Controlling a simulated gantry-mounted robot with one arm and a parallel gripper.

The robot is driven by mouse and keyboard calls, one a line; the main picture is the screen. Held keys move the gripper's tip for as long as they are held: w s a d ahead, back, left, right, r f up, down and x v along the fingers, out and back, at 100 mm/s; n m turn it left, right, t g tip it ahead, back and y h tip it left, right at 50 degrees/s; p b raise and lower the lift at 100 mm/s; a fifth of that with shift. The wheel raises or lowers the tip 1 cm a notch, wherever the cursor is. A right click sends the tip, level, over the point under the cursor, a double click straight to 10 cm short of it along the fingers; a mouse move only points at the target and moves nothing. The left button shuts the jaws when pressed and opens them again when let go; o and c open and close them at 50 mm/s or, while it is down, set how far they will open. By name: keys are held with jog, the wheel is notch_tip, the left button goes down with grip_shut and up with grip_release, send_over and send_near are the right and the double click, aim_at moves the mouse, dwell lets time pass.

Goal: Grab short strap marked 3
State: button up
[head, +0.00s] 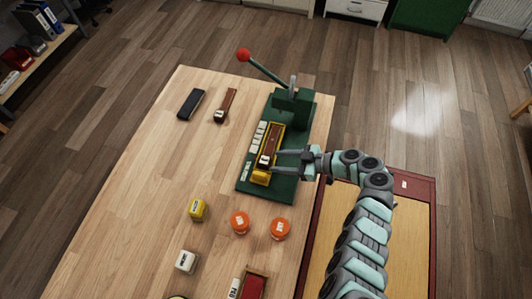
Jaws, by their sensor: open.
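A brown strap (270,143) with a white label near its lower end lies in a yellow holder (261,178) on the green press (284,188). Another brown strap (228,101) with a pale mark at its near end lies on the table, left of the press. The marks are too small to read, so I cannot tell which strap is marked 3. My gripper (276,160) is open, reaching in from the right over the press. Its fingertips are beside the labelled end of the strap in the holder; I cannot tell whether they touch it.
The press has a lever with a red knob (243,55). A black bar (190,104) lies at the table's far left. A yellow piece (197,209), two orange round pieces (240,223) (281,229), a white block (185,261) and a red tray (253,286) stand nearer. The table's left side is clear.

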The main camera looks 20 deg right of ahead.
aim_at(266, 160)
jog(key=shift+x, duration=3.2)
jog(key=shift+w+d+f, duration=0.15)
jog(key=shift+d+f, duration=0.05)
jog(key=shift+c, duration=0.4)
grip_shut()
